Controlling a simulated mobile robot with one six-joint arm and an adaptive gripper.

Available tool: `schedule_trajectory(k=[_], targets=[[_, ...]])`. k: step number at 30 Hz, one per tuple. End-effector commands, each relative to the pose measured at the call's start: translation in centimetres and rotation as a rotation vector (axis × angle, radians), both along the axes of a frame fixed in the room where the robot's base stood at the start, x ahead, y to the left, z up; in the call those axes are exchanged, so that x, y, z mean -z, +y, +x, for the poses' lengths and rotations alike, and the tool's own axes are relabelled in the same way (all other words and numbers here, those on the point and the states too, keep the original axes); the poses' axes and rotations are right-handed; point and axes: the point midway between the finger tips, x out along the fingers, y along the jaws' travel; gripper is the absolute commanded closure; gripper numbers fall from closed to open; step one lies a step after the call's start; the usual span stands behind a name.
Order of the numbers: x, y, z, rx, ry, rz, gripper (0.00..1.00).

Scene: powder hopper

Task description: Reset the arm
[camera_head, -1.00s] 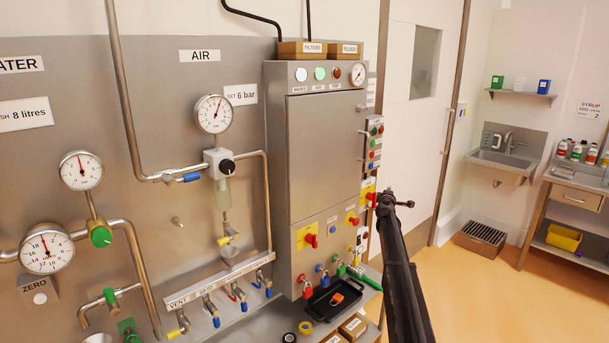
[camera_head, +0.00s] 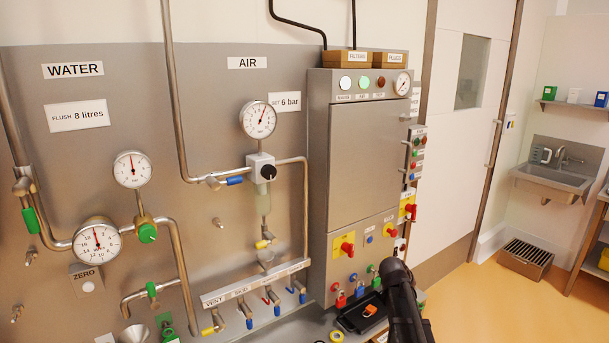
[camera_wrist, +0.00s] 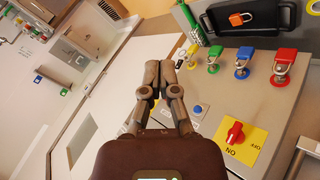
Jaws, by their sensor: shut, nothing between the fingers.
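My gripper (camera_wrist: 160,80) shows in the wrist view with its two dark fingers together and nothing between them. It points past the edge of the grey cabinet, near the row of coloured padlocks, and appears apart from everything. In the head view my dark arm (camera_head: 402,300) stands at the lower right, in front of the cabinet's lower right corner. The gripper's fingers cannot be made out there.
The grey cabinet (camera_head: 345,150) carries red switches on yellow plates (camera_head: 342,245). Padlocks (camera_wrist: 242,65) hang beside a black tray (camera_head: 358,316) with an orange padlock. A sink (camera_head: 556,178) is at right. Open floor (camera_head: 500,300) lies right of my arm.

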Motion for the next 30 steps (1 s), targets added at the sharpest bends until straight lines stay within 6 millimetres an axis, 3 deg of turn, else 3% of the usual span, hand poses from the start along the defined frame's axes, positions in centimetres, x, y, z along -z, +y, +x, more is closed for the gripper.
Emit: schedule_trajectory(k=[1, 9, 15, 21, 30], targets=[[0.7, 1.6, -3.0, 0.013, 0.033, 0.054, 1.00], [4.0, 9.7, -14.5, 0.057, 0.251, 0.353, 1.00], [4.8, 14.3, -21.4, 0.056, 0.398, 0.517, 1.00], [4.9, 16.4, -24.3, 0.049, 0.469, 0.592, 1.00], [4.9, 16.6, -24.4, 0.048, 0.477, 0.597, 1.00]])
